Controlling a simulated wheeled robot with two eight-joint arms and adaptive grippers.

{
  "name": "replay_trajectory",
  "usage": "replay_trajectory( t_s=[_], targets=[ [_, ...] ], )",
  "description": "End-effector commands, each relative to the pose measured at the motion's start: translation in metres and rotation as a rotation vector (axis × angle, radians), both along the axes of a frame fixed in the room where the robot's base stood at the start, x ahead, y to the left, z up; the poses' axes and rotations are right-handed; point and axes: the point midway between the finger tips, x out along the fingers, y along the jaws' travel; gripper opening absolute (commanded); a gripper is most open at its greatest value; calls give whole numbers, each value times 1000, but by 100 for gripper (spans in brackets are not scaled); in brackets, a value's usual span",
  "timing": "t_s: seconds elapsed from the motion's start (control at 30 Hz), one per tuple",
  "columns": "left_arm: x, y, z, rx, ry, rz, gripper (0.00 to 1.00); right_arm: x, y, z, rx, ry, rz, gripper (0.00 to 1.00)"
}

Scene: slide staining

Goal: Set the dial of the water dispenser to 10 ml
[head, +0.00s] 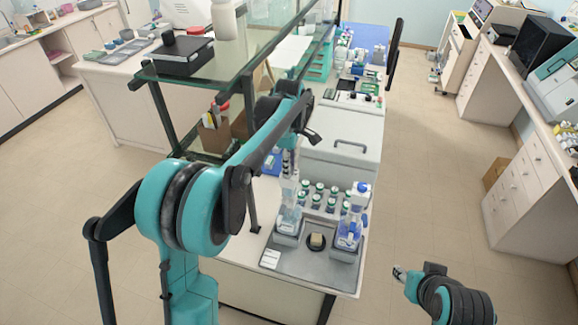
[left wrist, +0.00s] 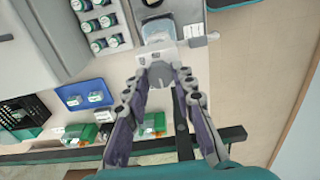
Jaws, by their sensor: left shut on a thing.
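Two bottle-top dispensers with clear bluish bottles stand on the grey tray at the bench's front: the left one (head: 289,218) and the right one (head: 351,218). I cannot read which holds water. My left gripper (head: 288,143) comes down from above over the left dispenser. In the left wrist view its fingers (left wrist: 161,72) are closed around a small dark grey part, apparently the dial (left wrist: 160,77), on the white dispenser head (left wrist: 153,58). The dial's scale and setting cannot be read. My right gripper (head: 400,273) is low at the right, away from the bench; its fingers are too small to judge.
Several small capped vials (head: 318,192) stand behind and between the dispensers. A grey lidded machine (head: 345,135) stands behind them. The floor (head: 425,180) right of the bench is clear.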

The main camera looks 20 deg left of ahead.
Motion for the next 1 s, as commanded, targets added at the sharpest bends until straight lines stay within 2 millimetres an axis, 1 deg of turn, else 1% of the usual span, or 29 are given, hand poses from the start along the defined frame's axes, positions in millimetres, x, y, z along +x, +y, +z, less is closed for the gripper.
replay_trajectory(
  t_s=[0.5, 0.53, 0.6, 0.87, 1.0],
  targets=[
    [0, 0, 0, 0, -1, 19, 0, 0, 0, 0, 0, 0, 0, 40],
    [0, 0, 0, 0, -1, 19, 30, 0, 0, 0, 0, 0, 0, 40],
    [0, 0, 0, 0, 0, 19, 47, 0, 0, 0, 0, 0, 0, 40],
    [0, 0, 0, 0, 0, 18, 47, 0, 0, 0, 0, 0, 0, 40],
    [0, 0, 8, 0, 0, 18, 47, 0, 0, 0, 0, 0, 0, 40]
  ],
)
